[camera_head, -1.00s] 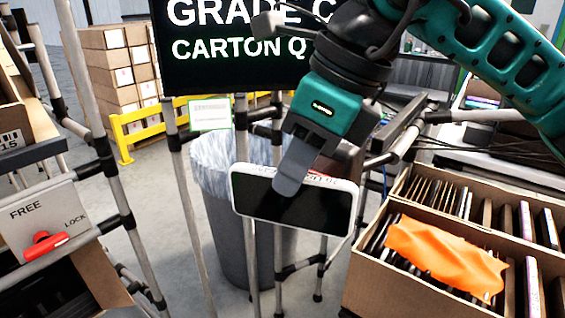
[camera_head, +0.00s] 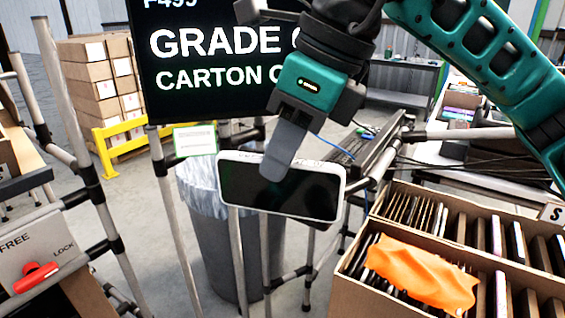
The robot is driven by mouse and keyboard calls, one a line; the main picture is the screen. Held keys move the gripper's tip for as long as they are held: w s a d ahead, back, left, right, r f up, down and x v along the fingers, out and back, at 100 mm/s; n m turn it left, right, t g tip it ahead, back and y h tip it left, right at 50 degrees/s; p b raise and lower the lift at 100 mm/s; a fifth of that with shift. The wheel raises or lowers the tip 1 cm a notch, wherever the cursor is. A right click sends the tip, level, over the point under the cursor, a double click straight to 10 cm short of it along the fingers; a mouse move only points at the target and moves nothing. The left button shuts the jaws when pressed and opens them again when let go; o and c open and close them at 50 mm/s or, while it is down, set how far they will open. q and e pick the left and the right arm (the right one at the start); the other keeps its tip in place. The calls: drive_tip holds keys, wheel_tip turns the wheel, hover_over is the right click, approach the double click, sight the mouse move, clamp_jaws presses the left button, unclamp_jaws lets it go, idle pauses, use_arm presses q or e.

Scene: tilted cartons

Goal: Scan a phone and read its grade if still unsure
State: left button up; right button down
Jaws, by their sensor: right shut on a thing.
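My right gripper (camera_head: 279,165) is shut on a white-edged phone (camera_head: 318,192) with a dark screen. It holds the phone in the air, roughly level and tilted slightly down to the right, in front of a grey bin. One grey finger lies across the phone's upper middle. A black display (camera_head: 180,85) behind reads "GRADE" and "CARTON"; the letter after each is partly covered by my right arm, and a code at the top is cut off by the frame edge. My left gripper is not in view.
An open carton (camera_head: 390,305) at the lower right holds upright phones, with an orange cloth (camera_head: 418,272) over some. A lined bin (camera_head: 215,245) stands behind the pipe frame. A FREE/LOCK panel with a red lever (camera_head: 37,276) is at the lower left. Stacked boxes (camera_head: 92,70) stand behind a yellow rail.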

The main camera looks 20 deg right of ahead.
wheel_tip(320, 180, up, 7)
drive_tip(key=p, duration=0.4)
drive_tip(key=shift+r, duration=0.15)
use_arm(q)
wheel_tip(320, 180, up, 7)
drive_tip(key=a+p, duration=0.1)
drive_tip(key=p, duration=0.2)
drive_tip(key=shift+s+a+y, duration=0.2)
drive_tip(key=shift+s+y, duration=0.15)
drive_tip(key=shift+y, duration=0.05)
use_arm(e)
wheel_tip(320, 180, up, 5)
drive_tip(key=shift+f, duration=0.2)
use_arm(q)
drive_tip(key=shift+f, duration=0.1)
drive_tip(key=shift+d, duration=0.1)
use_arm(e)
drive_tip(key=shift+d, duration=0.1)
